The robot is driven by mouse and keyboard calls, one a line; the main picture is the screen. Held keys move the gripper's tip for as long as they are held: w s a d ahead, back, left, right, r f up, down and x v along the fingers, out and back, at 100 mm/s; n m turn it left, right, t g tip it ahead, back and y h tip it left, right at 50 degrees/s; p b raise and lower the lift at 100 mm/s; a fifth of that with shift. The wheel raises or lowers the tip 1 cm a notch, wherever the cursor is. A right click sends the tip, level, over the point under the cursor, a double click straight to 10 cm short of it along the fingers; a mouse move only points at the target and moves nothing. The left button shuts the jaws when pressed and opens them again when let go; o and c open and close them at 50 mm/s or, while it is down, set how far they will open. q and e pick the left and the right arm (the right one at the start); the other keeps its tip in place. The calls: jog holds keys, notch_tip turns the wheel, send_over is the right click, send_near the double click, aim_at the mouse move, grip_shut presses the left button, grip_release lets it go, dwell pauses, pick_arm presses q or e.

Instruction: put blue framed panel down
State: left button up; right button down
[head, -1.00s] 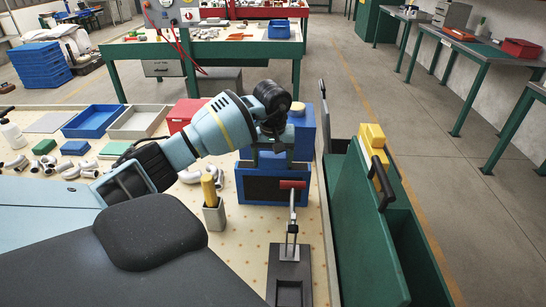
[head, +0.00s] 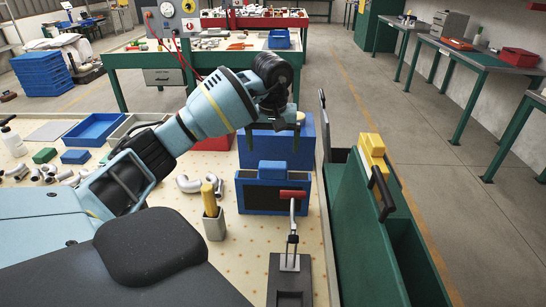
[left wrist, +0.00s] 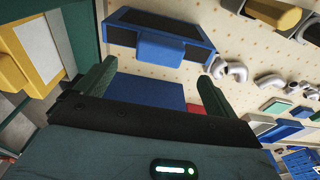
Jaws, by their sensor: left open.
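The blue framed panel (head: 262,197), a blue frame around a dark face with a blue block-like handle on top, stands on the pegboard-like bench top. It also shows in the left wrist view (left wrist: 188,52), with its handle toward my gripper. My left gripper (head: 273,143) is open and empty, above and behind the panel in the head view. In the left wrist view its two fingers (left wrist: 155,95) are spread, with the handle outside the gap and apart from them. My right gripper is not in view.
A clamp with a red handle (head: 293,194) stands in front of the panel, overlapping its right part. A blue box (head: 305,133) stands behind it. A cup with a yellow-handled tool (head: 214,226) and white pipe fittings are to the left. A green cart (head: 365,240) stands right.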

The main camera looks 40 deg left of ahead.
pick_arm(q)
notch_tip(320, 180, up, 3)
jog(key=shift+s+d+r, duration=0.1)
jog(key=shift+s+r, duration=0.05)
